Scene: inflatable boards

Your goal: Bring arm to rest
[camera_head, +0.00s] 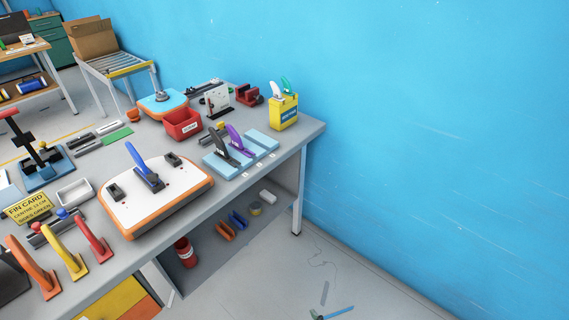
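No part of my arm or gripper can be made out in the head camera view, so its pose and its fingers are hidden. The view looks down on a grey workbench (232,189) against a blue wall. On it lies a white board with an orange rim (190,201), with a blue upright fin (140,160) in a dark base near its middle.
A red bin (182,123) and a yellow holder (284,112) stand towards the back. Red, yellow and orange handled pieces (72,245) are at front left. A lower shelf (265,203) holds small items. The floor at right (330,260) is mostly clear, with a blue strip (338,312).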

